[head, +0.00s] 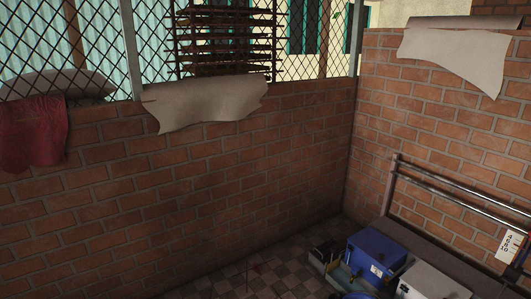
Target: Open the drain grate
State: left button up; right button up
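I see no drain grate that I can make out in the head view. The checkered tiled floor (262,276) shows only as a small patch at the bottom middle, and it is dark there. Some thin dark shapes lie on it near the bottom edge, too small and dim to tell. Neither of my grippers is in view.
Brick walls (230,160) meet in a corner. A blue box (375,250), a white box (430,283) and a small black box (325,250) stand at the bottom right. Metal pipes (450,184) run along the right wall. Cloths (205,103) hang over the walls.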

aim_at(329, 248)
jog(key=i+j, duration=0.15)
jog(key=i, duration=0.7)
jog(key=i+j, duration=0.15)
jog(key=i, duration=0.7)
